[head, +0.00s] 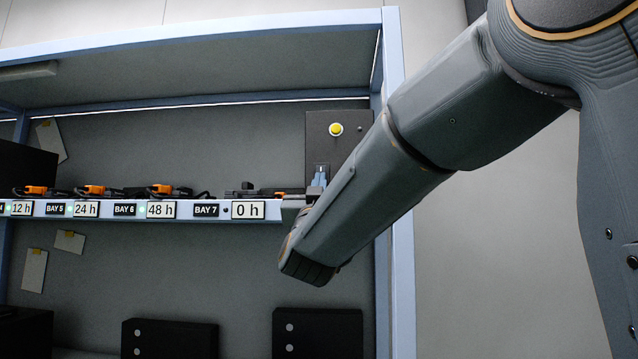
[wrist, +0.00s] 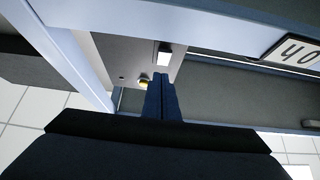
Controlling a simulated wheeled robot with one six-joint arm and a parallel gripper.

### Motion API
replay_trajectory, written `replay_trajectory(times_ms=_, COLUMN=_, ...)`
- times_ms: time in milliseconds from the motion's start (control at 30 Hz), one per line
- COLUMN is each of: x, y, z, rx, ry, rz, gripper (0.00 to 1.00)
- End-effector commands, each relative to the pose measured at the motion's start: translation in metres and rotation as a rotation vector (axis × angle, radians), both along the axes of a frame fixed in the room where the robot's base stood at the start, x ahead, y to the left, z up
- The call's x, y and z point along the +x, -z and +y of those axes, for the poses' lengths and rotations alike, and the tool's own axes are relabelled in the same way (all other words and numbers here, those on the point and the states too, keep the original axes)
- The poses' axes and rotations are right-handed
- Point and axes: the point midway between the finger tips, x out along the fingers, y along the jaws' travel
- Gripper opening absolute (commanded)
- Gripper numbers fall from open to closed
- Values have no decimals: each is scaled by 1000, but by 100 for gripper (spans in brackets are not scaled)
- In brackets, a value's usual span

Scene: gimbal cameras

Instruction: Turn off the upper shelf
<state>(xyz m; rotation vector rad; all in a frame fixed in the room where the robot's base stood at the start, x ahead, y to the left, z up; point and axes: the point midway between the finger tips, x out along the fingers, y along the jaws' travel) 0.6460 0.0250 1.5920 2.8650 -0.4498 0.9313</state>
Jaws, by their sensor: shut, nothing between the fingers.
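The upper shelf of the rack carries a grey control panel (head: 350,125) at its right end. A round yellow button (head: 336,129) sits high on the panel, and a small switch-like part is below it. In the wrist view the yellow button (wrist: 143,84) is just left of my fingertips, and a lit white rectangle (wrist: 163,55) on the panel is just beyond them. My gripper (wrist: 160,78) is shut and empty, pointing at the panel.
The upper shelf's front edge (head: 100,209) bears bay and hour labels with green lights; the Bay 7 label reads 0 h (head: 248,210). Several orange-and-black devices (head: 95,190) stand on it. Black boxes (head: 318,333) stand below. The rack's right post (head: 402,280) is close to my arm.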

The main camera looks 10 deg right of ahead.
Motion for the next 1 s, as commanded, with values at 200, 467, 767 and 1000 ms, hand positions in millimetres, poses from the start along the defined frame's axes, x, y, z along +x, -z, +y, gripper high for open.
replay_trajectory(times_ms=200, x=26, y=3, z=-8, rx=-1, ry=1, rz=2, gripper=0)
replay_trajectory(times_ms=467, x=37, y=6, z=-12, rx=0, ry=0, rz=1, gripper=0)
replay_trajectory(times_ms=767, x=38, y=6, z=-12, rx=0, ry=0, rz=0, gripper=0)
replay_trajectory(times_ms=1000, x=42, y=10, z=-14, rx=-6, ry=1, rz=-22, gripper=0)
